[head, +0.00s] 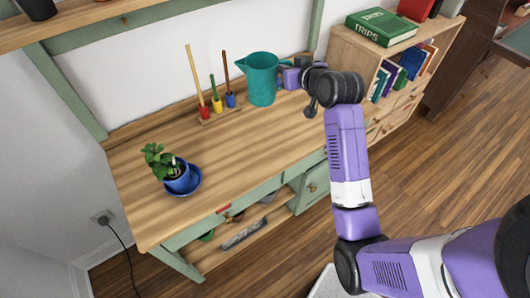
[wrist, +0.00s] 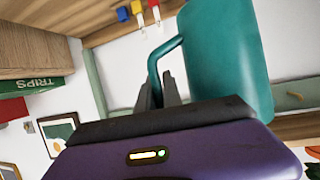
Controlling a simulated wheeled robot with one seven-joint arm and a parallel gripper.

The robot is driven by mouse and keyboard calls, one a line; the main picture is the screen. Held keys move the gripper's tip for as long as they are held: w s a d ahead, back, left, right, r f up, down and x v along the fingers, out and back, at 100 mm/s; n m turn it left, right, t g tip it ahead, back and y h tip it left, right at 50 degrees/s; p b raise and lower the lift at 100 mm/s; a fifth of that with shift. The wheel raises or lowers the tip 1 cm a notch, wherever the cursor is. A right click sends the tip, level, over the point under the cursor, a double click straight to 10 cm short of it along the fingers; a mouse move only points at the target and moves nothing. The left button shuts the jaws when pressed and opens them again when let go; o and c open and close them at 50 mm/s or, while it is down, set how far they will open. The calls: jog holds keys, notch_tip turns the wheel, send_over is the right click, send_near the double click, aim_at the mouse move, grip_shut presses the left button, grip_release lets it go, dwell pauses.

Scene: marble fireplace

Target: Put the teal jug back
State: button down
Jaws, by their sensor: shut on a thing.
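The teal jug (head: 262,79) is upright at the back right of the wooden bench top (head: 240,150). Its spout points left and its handle side faces my gripper (head: 284,77). I cannot tell whether its base touches the bench. In the wrist view the teal jug (wrist: 228,55) fills the upper right, with its handle running down to my gripper's fingers (wrist: 160,92). The fingers are shut on the handle; the exact contact is partly hidden.
A wooden rack with red, yellow and blue tools (head: 219,112) stands just left of the jug. A potted plant (head: 176,173) on a blue saucer sits at the front left. A bookshelf with a green TRIPS book (head: 381,27) is at right. The bench's middle is clear.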

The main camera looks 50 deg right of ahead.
jog(key=f, duration=0.6)
jog(key=s+f, duration=0.1)
jog(key=f, duration=1.2)
jog(key=shift+s+a+f, duration=0.3)
jog(key=shift+s+f, duration=0.05)
jog(key=shift+s, duration=0.05)
jog(key=shift+f, duration=0.2)
jog(key=c, duration=1.5)
grip_release()
